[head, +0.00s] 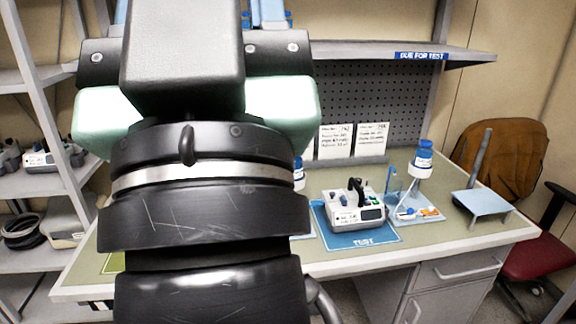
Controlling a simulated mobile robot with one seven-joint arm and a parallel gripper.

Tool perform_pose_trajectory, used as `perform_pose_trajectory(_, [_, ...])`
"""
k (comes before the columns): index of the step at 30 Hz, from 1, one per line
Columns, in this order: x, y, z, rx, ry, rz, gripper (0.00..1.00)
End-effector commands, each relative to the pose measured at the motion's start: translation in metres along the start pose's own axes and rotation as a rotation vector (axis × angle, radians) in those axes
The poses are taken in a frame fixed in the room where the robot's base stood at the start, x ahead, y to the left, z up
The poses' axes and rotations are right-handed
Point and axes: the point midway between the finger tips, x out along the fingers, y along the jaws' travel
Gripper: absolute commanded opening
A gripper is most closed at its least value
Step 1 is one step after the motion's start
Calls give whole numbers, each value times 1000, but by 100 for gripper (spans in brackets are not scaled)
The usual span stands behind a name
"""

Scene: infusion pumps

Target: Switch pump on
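A white infusion pump (356,211) stands upright on a blue mat marked TEST (364,239) on the workbench. It has a dark display on its front, small coloured parts on top and a black upright part like a handle. Its power switch and whether the display is lit are too small to tell. My own arm fills the left and middle of the head view and hides much of the bench to the left of the pump. My gripper is not visible.
A bottle with a blue cap (422,159) stands above a small tray (413,212) right of the pump. A pale blue stand (482,203) is at the bench's right end. Left shelves (30,180) hold more devices. A chair (510,160) is at right.

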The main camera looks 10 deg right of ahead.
Motion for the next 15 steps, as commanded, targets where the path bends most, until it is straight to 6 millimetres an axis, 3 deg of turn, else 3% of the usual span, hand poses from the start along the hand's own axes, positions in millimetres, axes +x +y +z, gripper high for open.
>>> perform_pose_trajectory(6, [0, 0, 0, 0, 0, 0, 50])
perform_pose_trajectory(15, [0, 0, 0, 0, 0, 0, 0])
